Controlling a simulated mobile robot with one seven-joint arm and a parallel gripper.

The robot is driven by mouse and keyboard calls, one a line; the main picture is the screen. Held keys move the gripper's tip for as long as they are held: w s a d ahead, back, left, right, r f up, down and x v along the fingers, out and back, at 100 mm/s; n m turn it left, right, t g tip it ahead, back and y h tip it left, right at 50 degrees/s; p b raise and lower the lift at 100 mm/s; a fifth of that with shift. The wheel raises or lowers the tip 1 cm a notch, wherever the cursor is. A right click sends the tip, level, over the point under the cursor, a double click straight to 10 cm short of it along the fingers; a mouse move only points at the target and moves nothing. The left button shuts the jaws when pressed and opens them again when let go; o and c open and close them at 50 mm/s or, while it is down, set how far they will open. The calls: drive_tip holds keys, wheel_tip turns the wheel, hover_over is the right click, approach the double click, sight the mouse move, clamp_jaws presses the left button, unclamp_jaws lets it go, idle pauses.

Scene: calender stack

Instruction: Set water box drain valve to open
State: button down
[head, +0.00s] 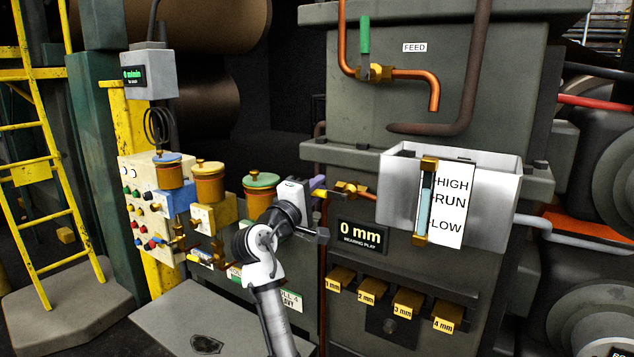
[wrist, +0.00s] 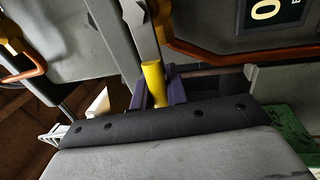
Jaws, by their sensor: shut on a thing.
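The white water box (head: 390,185) has a sight glass (head: 425,202) with HIGH, RUN and LOW marks; pale blue liquid shows in it. A copper pipe runs from its lower left to the brass drain valve (head: 350,188). The valve's yellow handle (head: 321,193) points left from the body, roughly level in the picture. My gripper (head: 317,184) is shut on this handle. In the wrist view, the yellow handle (wrist: 152,80) stands between the purple finger pads of my gripper (wrist: 158,92). The valve body's far side is hidden.
The feed valve (head: 375,72) above has a green handle (head: 364,35) standing upright. A "0 mm" display (head: 360,237) and several brass blocks (head: 367,291) are below the drain valve. Lidded pots (head: 208,183) stand left of my gripper. A yellow ladder (head: 40,150) is far left.

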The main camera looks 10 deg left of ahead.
drive_tip(key=shift+f, duration=0.15)
idle(0.3)
drive_tip(key=c, duration=1.4)
unclamp_jaws()
drive_tip(key=b+v, duration=0.4)
drive_tip(key=v, duration=1)
drive_tip(key=shift+a, duration=0.1)
